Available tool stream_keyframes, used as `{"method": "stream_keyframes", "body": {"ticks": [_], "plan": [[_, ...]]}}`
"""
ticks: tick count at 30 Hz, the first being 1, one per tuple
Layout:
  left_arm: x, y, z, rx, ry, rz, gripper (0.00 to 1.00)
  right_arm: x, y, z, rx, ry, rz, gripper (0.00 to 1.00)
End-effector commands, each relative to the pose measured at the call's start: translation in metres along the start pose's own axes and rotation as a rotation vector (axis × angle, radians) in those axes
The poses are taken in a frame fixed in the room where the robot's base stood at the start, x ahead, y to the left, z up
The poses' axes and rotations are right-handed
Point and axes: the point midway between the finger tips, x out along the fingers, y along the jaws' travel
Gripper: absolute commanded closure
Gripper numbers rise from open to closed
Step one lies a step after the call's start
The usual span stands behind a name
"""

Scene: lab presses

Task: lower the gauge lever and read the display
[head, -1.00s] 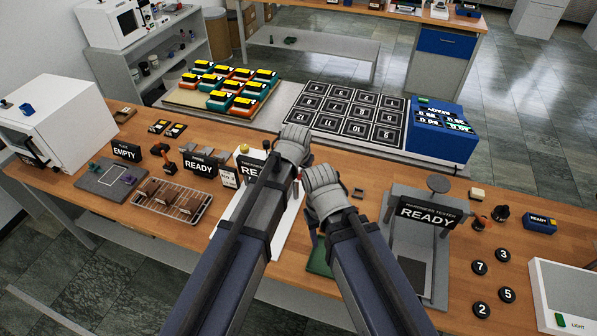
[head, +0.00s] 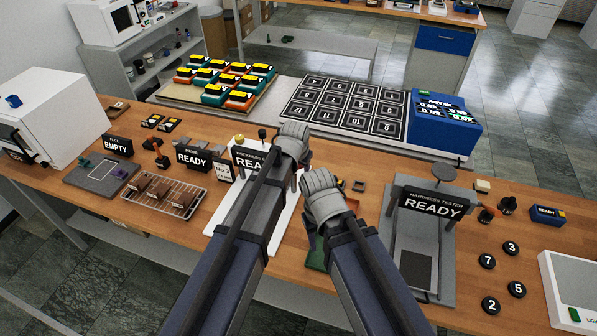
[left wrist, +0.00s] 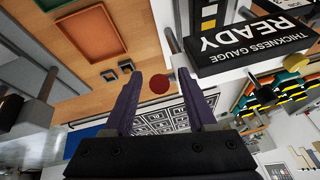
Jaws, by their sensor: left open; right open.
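The thickness gauge has a black sign (head: 250,158) reading READY, on a white base (head: 285,235) left of centre in the head view. Its sign shows upside down in the left wrist view (left wrist: 250,42). My left gripper (head: 293,141) is just right of the sign and hides part of the gauge. In the left wrist view its fingers (left wrist: 159,75) are open, with a round red piece (left wrist: 159,84) seen between them; I cannot tell its depth or whether it is the lever's knob. No reading is legible. My right gripper (head: 322,190) is open and empty, lower and right.
The hardness tester (head: 433,203) stands to the right, with numbered round pieces (head: 487,261) beyond it. A wire rack (head: 168,192) with brown blocks lies left. A numbered black grid (head: 345,105) and blue box (head: 445,123) stand behind. An orange tray (left wrist: 88,36) is near the left gripper.

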Motion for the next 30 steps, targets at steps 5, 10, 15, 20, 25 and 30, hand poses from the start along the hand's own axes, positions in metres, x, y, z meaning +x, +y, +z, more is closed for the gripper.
{"method": "stream_keyframes", "body": {"ticks": [5, 10, 15, 20, 25, 30], "plan": [[0.0010, -0.0002, -0.0003, 0.000, 0.000, 0.000, 0.43, 0.0008, -0.0001, -0.0001, 0.000, 0.000, 0.000, 0.50], [0.0009, -0.0001, -0.0002, 0.000, 0.000, 0.000, 0.52, 0.0007, -0.0001, 0.0000, 0.000, 0.000, 0.000, 0.50], [0.0009, -0.0001, -0.0002, 0.000, 0.000, 0.000, 0.71, 0.0007, -0.0001, 0.0000, 0.000, 0.000, 0.000, 0.50], [0.0009, 0.0000, -0.0001, 0.000, 0.000, 0.000, 0.89, 0.0007, -0.0001, 0.0000, 0.000, 0.000, 0.000, 0.50], [0.0009, 0.0000, -0.0001, 0.000, 0.000, 0.000, 1.00, 0.0007, -0.0001, 0.0000, 0.000, 0.000, 0.000, 0.50], [0.0009, 0.0000, -0.0001, 0.000, 0.000, 0.000, 1.00, 0.0007, -0.0001, 0.0000, 0.000, 0.000, 0.000, 0.50]]}}
